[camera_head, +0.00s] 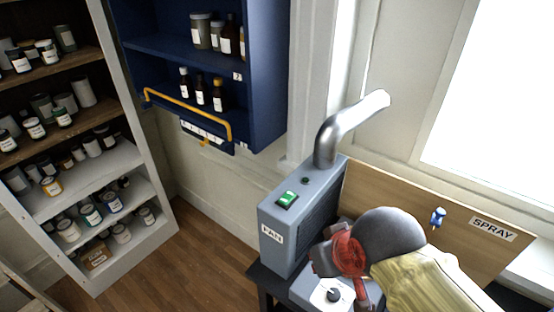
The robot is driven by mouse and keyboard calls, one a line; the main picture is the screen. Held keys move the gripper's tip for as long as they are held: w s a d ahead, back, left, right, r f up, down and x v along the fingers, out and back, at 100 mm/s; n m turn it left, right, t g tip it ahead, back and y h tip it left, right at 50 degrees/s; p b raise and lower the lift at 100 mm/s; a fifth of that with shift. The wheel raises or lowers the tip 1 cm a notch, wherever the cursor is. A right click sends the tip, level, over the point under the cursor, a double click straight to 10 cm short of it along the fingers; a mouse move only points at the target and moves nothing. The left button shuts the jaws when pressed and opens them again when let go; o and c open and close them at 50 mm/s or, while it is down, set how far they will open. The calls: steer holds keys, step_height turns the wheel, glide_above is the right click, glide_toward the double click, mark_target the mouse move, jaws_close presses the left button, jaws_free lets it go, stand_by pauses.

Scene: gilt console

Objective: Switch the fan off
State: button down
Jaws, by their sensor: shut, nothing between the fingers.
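The fan is a grey-blue box (283,238) with a white "FAN" label on its front, a dark grille on its right side and a bent metal duct (330,135) rising from its back. A green rocker switch (287,200) sits on its top, with a small dark green round light or button (305,181) behind it. Which way the rocker is tipped I cannot tell for sure. My gripper (325,262), red and grey, is shut and empty to the right of the box and lower in the picture, apart from the switch. My arm hides part of the bench.
A lower grey unit with a black knob (333,295) lies below my gripper. A blue wall cabinet (265,80) with a yellow rail and a shelf of jars (130,160) are left.

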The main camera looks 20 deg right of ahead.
steer(key=p, duration=0.2)
step_height(320, 180, up, 10)
steer(key=m+g+p, duration=0.5)
steer(key=m+p, duration=0.2)
steer(key=p, duration=1)
glide_above(287, 198)
steer(key=d, duration=0.1)
steer(key=m, duration=0.1)
steer(key=w+r+m, duration=0.2)
steer(key=shift+w+d+r+m+g, duration=0.15)
steer(key=shift+d+m+g, duration=0.15)
steer(key=shift+m, duration=0.1)
step_height(287, 198, down, 14)
steer(key=shift+d+r+p, duration=0.1)
steer(key=shift+d+p, duration=0.05)
steer(key=shift+p, duration=0.7)
